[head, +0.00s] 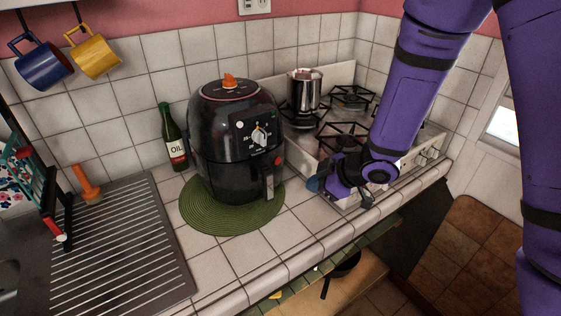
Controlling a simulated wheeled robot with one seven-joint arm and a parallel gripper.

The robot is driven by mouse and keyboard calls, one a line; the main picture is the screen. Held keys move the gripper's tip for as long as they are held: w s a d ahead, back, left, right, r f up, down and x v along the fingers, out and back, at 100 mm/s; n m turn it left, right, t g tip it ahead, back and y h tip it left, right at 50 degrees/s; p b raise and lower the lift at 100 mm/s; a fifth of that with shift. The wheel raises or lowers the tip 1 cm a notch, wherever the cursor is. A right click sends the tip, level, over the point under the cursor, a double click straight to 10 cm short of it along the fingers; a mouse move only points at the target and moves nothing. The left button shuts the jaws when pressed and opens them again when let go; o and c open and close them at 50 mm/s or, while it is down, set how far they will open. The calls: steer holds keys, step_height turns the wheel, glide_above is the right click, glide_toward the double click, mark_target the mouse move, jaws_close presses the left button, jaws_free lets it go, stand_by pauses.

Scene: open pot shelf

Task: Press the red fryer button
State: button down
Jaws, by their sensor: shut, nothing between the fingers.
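The black air fryer (228,140) stands upright on a round green woven mat (213,222) on the tiled counter. A small red button (278,161) shows on its front, at the top of the drawer handle (270,182). A dial with white markings sits above it. My gripper (315,184) is shut and empty, to the right of the fryer handle and apart from it, near the front of the stove. The purple arm reaches down from the upper right. The fingertips are small and dark in the picture.
The stove (345,135) with a metal pot (304,90) is behind my gripper. An oil bottle (171,137) stands left of the fryer. A ribbed drainboard (120,245) lies at left, and mugs hang above. The counter between mat and stove is clear.

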steer(key=w+a, duration=0.6)
steer(key=shift+w, duration=0.2)
stand_by(0.4)
steer(key=shift+w+a, duration=0.1)
steer(key=shift+a, duration=0.05)
stand_by(1.8)
steer(key=shift+w+a, duration=0.15)
steer(key=shift+w, duration=0.05)
steer(key=shift+w+a, duration=0.25)
stand_by(0.9)
stand_by(0.3)
steer(key=shift+s+d, duration=0.5)
steer(key=shift+s, duration=0.1)
steer(key=shift+d, duration=0.1)
steer(key=shift+s+d, duration=1.65)
steer(key=shift+s, duration=0.15)
